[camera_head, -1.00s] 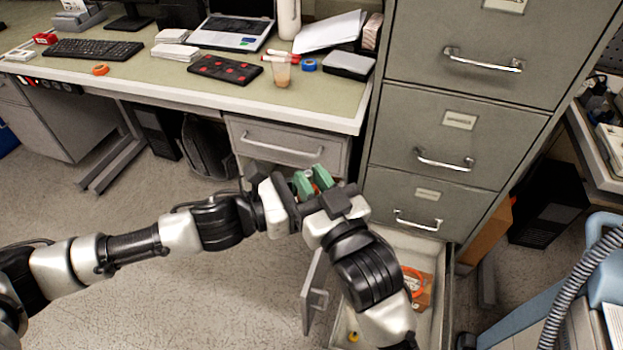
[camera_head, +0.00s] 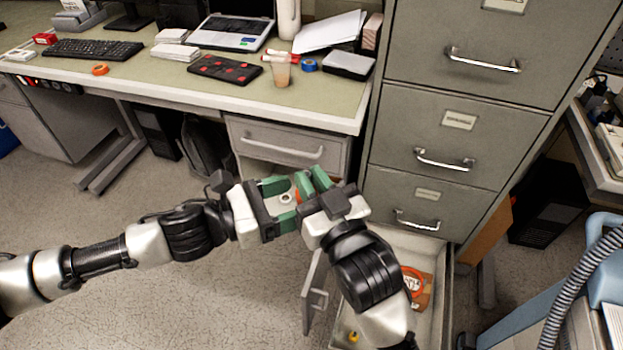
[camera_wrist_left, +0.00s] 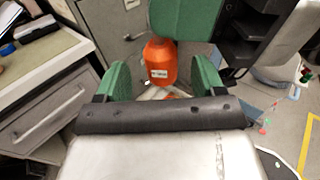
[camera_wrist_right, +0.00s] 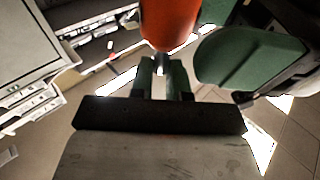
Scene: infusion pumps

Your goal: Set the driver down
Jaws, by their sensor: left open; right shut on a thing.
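The driver (camera_head: 298,196) has an orange handle and is held in the air in front of the desk drawers. My right gripper (camera_head: 309,184) is shut on it; the right wrist view shows the orange handle (camera_wrist_right: 168,20) just beyond the close-set fingers. My left gripper (camera_head: 283,204) is open, its green fingers spread, facing the driver from the left. The driver's thin end is mostly hidden.
Below my right arm an open drawer (camera_head: 445,290) holds an orange-marked box (camera_head: 417,288) and a small yellow item (camera_head: 353,336). The grey filing cabinet (camera_head: 455,125) stands behind. The desk (camera_head: 130,75) carries a laptop, keyboard, cup and tape; bare floor lies at left.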

